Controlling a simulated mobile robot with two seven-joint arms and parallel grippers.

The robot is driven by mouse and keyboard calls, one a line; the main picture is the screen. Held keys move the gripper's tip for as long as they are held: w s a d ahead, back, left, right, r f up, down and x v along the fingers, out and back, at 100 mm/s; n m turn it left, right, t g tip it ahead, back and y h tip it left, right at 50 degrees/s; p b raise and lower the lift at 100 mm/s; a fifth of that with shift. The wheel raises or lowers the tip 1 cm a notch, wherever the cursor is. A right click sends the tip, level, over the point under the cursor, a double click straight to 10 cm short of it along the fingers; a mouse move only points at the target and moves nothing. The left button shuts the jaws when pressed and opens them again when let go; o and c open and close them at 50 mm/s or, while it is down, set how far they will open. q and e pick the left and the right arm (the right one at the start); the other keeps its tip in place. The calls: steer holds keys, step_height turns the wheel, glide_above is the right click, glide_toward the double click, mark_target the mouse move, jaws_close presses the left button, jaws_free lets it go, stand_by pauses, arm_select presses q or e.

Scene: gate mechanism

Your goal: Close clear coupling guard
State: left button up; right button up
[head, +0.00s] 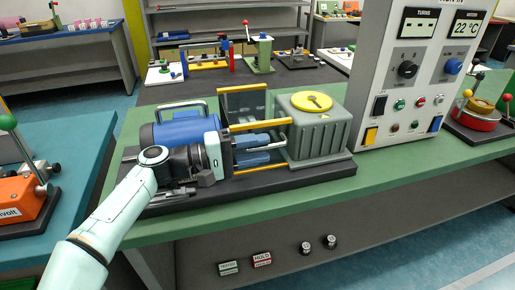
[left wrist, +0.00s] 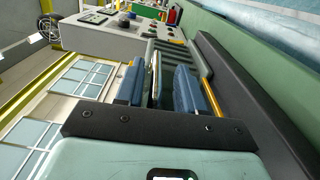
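The motor and gearbox unit stands on a dark base on the green bench. A blue motor (head: 183,131) is at its left and a grey ribbed gearbox (head: 318,128) with a yellow cap at its right. What looks like the coupling guard, a dark-framed see-through panel (head: 243,101), stands raised behind the gap between them. My left gripper (head: 268,148) is in front of the motor, fingers pointing right toward the gearbox. In the left wrist view its blue fingers (left wrist: 158,90) are apart. A thin pale strip shows between them; I cannot tell whether they touch it. My right gripper is out of view.
Yellow bars (head: 262,125) run between motor and gearbox near my fingers. A grey control panel (head: 415,75) stands right of the gearbox. The green bench front (head: 250,208) is clear. An orange device (head: 20,208) sits on the bench at left.

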arm_select(q)
steer(key=p+v, duration=0.1)
steer(key=v, duration=1.2)
steer(key=shift+p, duration=0.35)
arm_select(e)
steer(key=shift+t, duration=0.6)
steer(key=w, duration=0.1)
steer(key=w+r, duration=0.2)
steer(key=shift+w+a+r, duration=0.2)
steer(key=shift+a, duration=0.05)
